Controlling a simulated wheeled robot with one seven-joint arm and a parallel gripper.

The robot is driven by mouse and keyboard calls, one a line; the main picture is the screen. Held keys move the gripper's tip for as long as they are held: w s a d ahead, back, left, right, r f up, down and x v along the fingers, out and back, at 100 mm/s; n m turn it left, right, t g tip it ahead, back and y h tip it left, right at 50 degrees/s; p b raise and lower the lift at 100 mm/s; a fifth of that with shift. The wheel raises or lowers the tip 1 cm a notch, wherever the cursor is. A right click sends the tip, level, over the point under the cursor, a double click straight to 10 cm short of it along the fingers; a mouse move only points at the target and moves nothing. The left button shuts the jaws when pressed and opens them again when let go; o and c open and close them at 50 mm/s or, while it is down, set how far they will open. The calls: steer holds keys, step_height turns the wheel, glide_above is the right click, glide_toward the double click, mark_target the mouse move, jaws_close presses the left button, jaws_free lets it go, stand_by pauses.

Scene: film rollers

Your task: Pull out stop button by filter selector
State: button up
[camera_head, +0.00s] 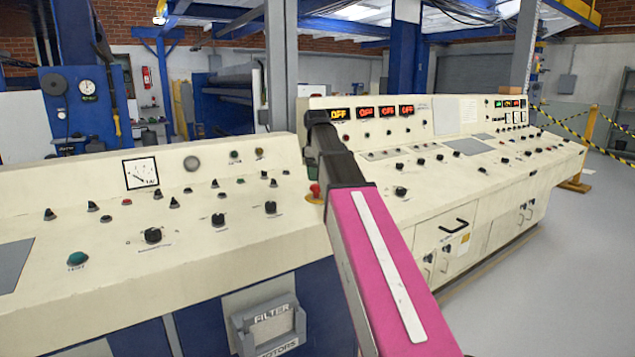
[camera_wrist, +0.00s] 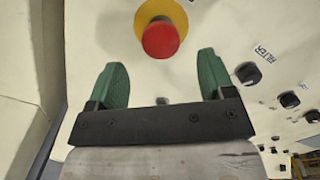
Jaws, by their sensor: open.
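The stop button is a red mushroom knob (camera_wrist: 161,39) on a yellow round base (camera_wrist: 152,10). In the head view, the red button (camera_head: 315,189) shows just left of my arm on the cream console. In the wrist view, the filter selector (camera_wrist: 248,73) is a black knob beside a FILTER label, right of and slightly below the button. My gripper (camera_wrist: 161,68) is open and empty, its two green fingers spread on either side of the button's line. The button appears ahead of the fingertips; contact is not visible. The fingers are mostly hidden in the head view.
A second console section (camera_head: 480,200) with lit OFF displays extends right. Open grey floor (camera_head: 540,290) lies at the right.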

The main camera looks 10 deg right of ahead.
mark_target(317, 187)
step_height(317, 187, up, 6)
steer(key=shift+s, duration=0.2)
steer(key=shift+s+a, duration=0.1)
stand_by(0.3)
